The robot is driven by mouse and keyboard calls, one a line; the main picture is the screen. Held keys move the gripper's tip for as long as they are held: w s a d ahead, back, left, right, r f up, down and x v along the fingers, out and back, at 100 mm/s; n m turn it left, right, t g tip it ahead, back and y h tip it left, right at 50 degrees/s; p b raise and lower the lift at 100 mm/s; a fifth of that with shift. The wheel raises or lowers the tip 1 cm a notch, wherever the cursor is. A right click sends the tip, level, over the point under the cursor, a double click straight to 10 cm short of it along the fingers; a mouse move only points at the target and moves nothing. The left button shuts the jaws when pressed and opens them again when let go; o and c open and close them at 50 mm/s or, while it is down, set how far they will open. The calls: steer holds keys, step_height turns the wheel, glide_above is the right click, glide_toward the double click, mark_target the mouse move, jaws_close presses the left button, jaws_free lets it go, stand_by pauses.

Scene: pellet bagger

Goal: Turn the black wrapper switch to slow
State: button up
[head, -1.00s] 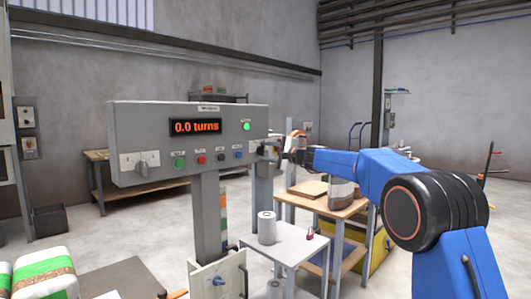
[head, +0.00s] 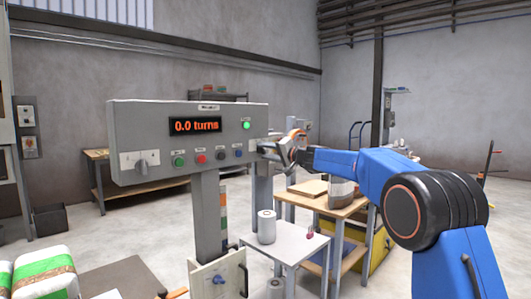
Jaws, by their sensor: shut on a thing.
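The grey wrapper control panel (head: 190,115) stands left of centre in the head view, with a lit orange display reading 0.0 turns. My gripper (head: 275,150) is at the panel's right end, shut on the black wrapper switch (head: 264,147) in front of its pale plate. The gripper's fingers are tilted. They hide most of the switch, so I cannot tell which mark it points to. A second, grey rotary switch (head: 143,166) sits on a white plate at the panel's left end, clear of my gripper.
A white table (head: 290,243) with a pale roll (head: 266,227) stands below my gripper. A wooden-topped bench (head: 335,207) is behind it.

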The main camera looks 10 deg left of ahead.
steer(key=shift+f+n, duration=0.15)
steer(key=shift+n, duration=0.15)
steer(key=o, duration=1.1)
steer(key=shift+c, duration=0.2)
steer(key=v, duration=1.7)
steer(key=shift+s+d, duration=0.2)
steer(key=shift+d, duration=0.05)
